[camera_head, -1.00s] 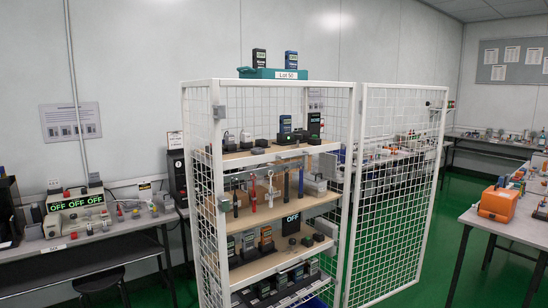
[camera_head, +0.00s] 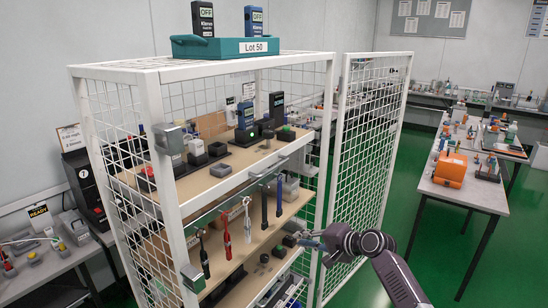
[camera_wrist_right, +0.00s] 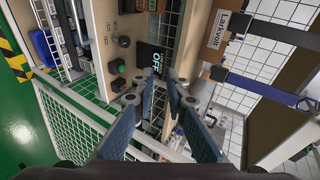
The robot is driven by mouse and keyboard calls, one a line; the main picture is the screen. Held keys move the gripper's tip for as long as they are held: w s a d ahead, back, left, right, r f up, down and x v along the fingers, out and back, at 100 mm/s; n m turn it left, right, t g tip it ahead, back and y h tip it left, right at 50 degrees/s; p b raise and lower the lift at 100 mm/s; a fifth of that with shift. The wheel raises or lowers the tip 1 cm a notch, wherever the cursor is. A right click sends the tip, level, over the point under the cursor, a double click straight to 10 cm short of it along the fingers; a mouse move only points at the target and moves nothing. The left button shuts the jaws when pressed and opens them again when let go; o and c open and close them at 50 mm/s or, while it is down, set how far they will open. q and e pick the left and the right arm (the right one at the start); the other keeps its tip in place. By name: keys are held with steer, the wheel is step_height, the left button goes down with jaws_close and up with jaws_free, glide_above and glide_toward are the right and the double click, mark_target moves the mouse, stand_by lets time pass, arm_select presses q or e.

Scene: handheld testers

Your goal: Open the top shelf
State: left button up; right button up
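A white wire-mesh cabinet (camera_head: 155,112) stands in the middle of the head view, its mesh door (camera_head: 362,150) swung open to the right. Its top shelf (camera_head: 205,186) is a wooden board carrying several handheld testers and small dark blocks. A pale bar handle (camera_head: 268,165) runs along that shelf's front edge. My right gripper (camera_head: 308,238) is at the cabinet's open front, lower than the top shelf and near the middle shelf's right end. In the right wrist view its blue-padded fingers (camera_wrist_right: 161,82) are apart with nothing between them. My left gripper is not in view.
A teal tray (camera_head: 225,47) labelled Lot 50 sits on the cabinet roof. A table (camera_head: 465,190) with an orange device stands at right. Green floor is clear between door and table.

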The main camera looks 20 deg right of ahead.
step_height(320, 180, up, 17)
steer(key=a+t+y+p, duration=0.1)
steer(key=a+y, duration=0.1)
steer(key=y, duration=0.2)
glide_toward(275, 166)
steer(key=x, duration=0.2)
steer(key=shift+n, duration=0.3)
steer(key=p+x, duration=0.3)
steer(key=x, duration=0.3)
steer(key=shift+w+a+f, duration=0.2)
steer(key=shift+w, duration=0.1)
steer(key=shift+w+a+f, duration=0.25)
steer(key=shift+w+a, duration=0.15)
steer(key=shift+w, duration=0.15)
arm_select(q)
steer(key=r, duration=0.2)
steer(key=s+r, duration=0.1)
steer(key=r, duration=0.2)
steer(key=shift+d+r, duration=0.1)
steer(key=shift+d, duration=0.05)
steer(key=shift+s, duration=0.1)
arm_select(e)
steer(key=shift+f, duration=0.1)
steer(key=shift+c, duration=0.3)
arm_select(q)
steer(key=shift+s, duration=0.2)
arm_select(e)
jaws_close()
